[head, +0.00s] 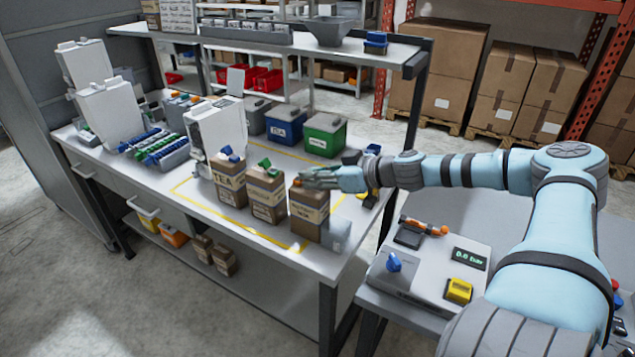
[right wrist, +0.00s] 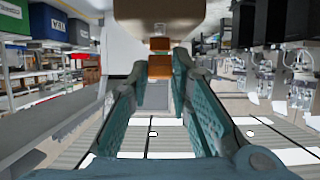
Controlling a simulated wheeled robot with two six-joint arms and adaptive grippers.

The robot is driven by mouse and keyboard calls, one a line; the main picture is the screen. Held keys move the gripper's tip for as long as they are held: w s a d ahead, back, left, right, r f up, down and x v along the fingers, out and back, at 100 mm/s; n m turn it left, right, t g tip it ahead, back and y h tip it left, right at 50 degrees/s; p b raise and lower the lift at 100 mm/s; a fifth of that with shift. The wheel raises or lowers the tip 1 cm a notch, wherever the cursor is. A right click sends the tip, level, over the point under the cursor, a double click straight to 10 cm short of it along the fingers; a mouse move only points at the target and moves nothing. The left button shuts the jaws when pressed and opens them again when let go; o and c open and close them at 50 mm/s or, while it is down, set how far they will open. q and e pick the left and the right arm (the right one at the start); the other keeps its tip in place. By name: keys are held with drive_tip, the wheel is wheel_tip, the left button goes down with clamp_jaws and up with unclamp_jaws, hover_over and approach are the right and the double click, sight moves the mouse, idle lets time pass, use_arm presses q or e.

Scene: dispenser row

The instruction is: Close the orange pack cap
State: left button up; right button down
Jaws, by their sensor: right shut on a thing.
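Three brown packs stand in a row on the workbench. The right-hand pack (head: 309,212) is upright, with my right gripper (head: 308,178) at its top. The orange cap (right wrist: 159,67) shows between my right fingertips in the right wrist view, and the fingers are shut on it. In the head view the fingers mostly hide this cap, so I cannot tell how far it is closed. The pack's brown body (right wrist: 158,12) fills the top middle of the right wrist view. My left gripper is in neither view.
The middle pack (head: 266,190) has a green cap, and the left pack (head: 229,180) a blue one; both stand close by. Blue (head: 287,125) and green (head: 325,134) bins stand behind. A side table carries a gauge box (head: 430,268). Yellow tape marks the bench.

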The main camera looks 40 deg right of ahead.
drive_tip(key=shift+w+a+r+g+p, duration=0.1)
drive_tip(key=shift+r+g+p, duration=0.3)
drive_tip(key=shift+g, duration=0.3)
drive_tip(key=shift+w+g+h+p, duration=0.2)
drive_tip(key=shift+g+h+p, duration=0.1)
drive_tip(key=shift+g+p, duration=0.25)
drive_tip(key=c, duration=1.4)
unclamp_jaws()
drive_tip(key=shift+c, duration=0.2)
